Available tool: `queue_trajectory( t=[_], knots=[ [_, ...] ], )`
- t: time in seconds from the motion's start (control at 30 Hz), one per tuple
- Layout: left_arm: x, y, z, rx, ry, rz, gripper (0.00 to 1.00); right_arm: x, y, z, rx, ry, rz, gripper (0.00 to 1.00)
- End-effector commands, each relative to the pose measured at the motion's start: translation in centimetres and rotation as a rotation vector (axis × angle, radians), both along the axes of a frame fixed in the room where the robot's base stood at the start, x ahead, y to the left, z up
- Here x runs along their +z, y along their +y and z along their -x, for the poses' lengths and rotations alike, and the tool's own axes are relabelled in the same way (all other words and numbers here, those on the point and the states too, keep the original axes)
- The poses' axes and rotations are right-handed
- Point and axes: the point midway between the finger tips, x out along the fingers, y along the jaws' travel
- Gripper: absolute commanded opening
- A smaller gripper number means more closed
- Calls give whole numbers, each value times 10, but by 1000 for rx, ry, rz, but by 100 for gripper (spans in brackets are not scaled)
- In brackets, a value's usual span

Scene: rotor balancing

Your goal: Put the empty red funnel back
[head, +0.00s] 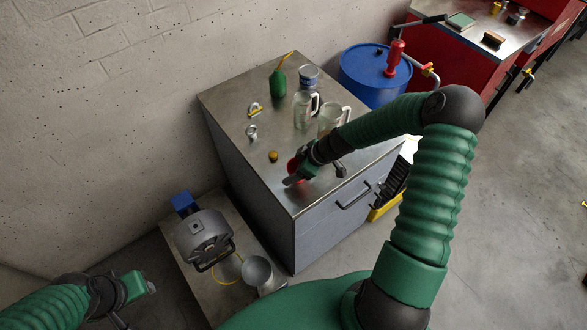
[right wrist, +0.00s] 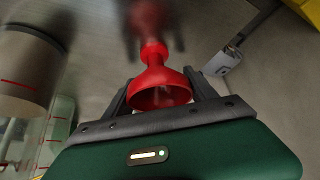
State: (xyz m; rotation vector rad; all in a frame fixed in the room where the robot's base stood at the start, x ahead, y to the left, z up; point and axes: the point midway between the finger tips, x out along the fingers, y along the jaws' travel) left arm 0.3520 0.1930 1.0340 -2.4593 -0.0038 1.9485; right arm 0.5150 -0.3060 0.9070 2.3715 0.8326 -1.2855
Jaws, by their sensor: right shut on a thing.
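The red funnel (right wrist: 160,82) is between the fingers of my right gripper (right wrist: 163,92) in the right wrist view, with its wide mouth toward the palm and its narrow end pointing away. My right gripper is shut on it. In the head view my right gripper (head: 296,174) is over the front part of the metal cabinet top (head: 270,190), and only a bit of the red funnel (head: 292,165) shows beside it. I cannot tell whether the funnel touches the top. My left gripper (head: 148,288) is at the lower left, away from the cabinet; its jaws are too unclear to judge.
A blue drum (head: 365,75) with a red pump stands behind. A grey machine (head: 203,235) and metal bucket (head: 257,271) are lower left.

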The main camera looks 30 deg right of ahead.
Motion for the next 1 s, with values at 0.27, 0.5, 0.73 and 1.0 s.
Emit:
queue_trajectory(
  t=[0.27, 0.5, 0.73, 1.0],
  knots=[
    [-1, 0, 0, 0, 0, 0, 36, -1, 4, 2, -1, 3, 9, 87],
    [-1, 0, 0, 1, 0, 0, 36, -1, 1, 2, -2, 2, 5, 87],
    [-3, 0, 0, 1, 0, 0, 36, 9, -5, 7, -4, 0, 6, 87],
    [-8, 0, 0, 0, 0, 0, 36, 66, -26, 36, -5, 0, 13, 87]
  ],
)
